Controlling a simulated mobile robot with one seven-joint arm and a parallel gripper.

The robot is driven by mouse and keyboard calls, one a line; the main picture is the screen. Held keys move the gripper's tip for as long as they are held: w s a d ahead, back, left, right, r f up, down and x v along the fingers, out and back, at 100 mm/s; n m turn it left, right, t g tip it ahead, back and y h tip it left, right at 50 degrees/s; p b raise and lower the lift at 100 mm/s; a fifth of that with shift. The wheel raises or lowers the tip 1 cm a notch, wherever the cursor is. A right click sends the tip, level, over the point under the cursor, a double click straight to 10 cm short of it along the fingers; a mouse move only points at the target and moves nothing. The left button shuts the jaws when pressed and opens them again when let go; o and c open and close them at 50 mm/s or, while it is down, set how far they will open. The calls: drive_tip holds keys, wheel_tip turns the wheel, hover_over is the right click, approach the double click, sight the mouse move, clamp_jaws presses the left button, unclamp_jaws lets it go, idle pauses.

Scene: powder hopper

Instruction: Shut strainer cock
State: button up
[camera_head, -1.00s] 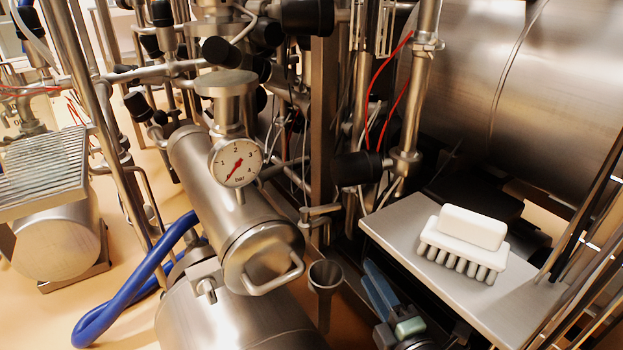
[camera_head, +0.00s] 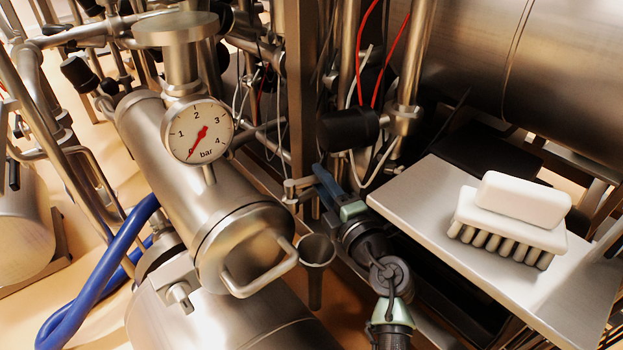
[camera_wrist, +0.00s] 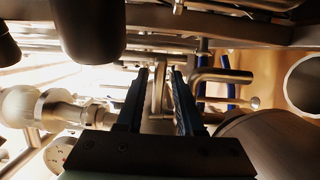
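The strainer is a steel cylinder (camera_head: 178,165) left of centre, tilted, with a round lid and a bar handle at its lower end. A small metal cock (camera_head: 298,188) sits right of the lid, above a funnel (camera_head: 316,250). My gripper (camera_head: 322,174) has blue fingers and reaches to the cock's right side, partly overlapping it in the head view. In the wrist view my gripper (camera_wrist: 160,75) is open, and a slim upright metal piece (camera_wrist: 158,92), apparently the cock's lever, stands between the fingers with gaps. Whether a finger touches it cannot be told.
A pressure gauge (camera_head: 199,130) on the strainer has its needle near 0. A white brush (camera_head: 513,215) lies on a steel shelf (camera_head: 450,225) at right. Upright pipes and a black-handled fitting (camera_head: 348,128) crowd behind. A blue hose (camera_head: 100,268) loops at left.

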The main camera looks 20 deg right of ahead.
drive_tip(key=w+b, duration=0.1)
drive_tip(key=w, duration=0.2)
drive_tip(key=shift+w+a+f+b, duration=0.2)
drive_tip(key=shift+w+b, duration=0.1)
drive_tip(key=shift+b, duration=0.1)
drive_tip(key=shift+w+r, duration=0.2)
drive_tip(key=shift+w, duration=0.25)
clamp_jaws()
idle(0.8)
